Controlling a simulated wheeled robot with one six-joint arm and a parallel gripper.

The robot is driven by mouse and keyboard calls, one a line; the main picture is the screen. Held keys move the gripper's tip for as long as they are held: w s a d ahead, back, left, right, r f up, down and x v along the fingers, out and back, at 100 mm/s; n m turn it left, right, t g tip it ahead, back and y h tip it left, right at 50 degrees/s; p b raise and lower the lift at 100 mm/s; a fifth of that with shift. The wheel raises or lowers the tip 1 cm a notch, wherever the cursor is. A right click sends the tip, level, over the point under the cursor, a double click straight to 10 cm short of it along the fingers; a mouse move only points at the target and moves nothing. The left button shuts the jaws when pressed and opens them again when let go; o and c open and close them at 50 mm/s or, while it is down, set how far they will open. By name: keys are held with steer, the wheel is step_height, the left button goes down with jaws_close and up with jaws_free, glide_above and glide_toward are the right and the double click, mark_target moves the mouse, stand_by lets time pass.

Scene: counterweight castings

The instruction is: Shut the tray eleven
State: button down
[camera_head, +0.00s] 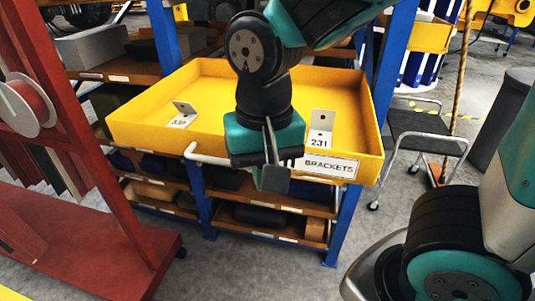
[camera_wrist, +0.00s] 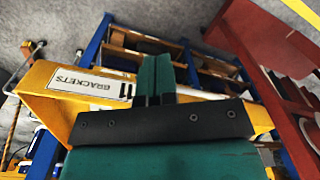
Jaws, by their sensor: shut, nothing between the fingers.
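The yellow tray (camera_head: 205,82) sticks out of a blue-post rack, open at the top. Its front wall carries a white BRACKETS label (camera_head: 329,166). In the wrist view the tray front (camera_wrist: 45,105) shows upside down, with "11" beside BRACKETS. A white bar handle (camera_head: 207,158) runs along the tray front, partly hidden by my gripper. My gripper (camera_head: 271,160) is shut and empty at the middle of the tray front. Its fingers (camera_wrist: 155,82) overlap the front and handle in the wrist view; I cannot tell whether they touch.
Two grey angle brackets stand in the tray, one marked 231 (camera_head: 320,130), the other (camera_head: 183,114) unclear. Lower shelves (camera_head: 270,205) hold dark parts. A red frame with a cable spool (camera_head: 28,105) stands left. Grey floor lies in front.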

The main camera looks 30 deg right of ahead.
steer(key=w+a+r+m+h+p, duration=0.1)
steer(key=w+m+h, duration=0.25)
steer(key=m, duration=0.85)
steer(key=w+m+h, duration=0.2)
steer(key=m+h, duration=0.2)
steer(key=m, duration=0.7)
steer(key=w+d+f+p, duration=0.2)
steer(key=w+d+f, duration=0.1)
steer(key=d+f, duration=0.4)
steer(key=shift+w+d+f+t, duration=0.2)
steer(key=shift+d+t, duration=0.2)
steer(key=shift+d, duration=0.3)
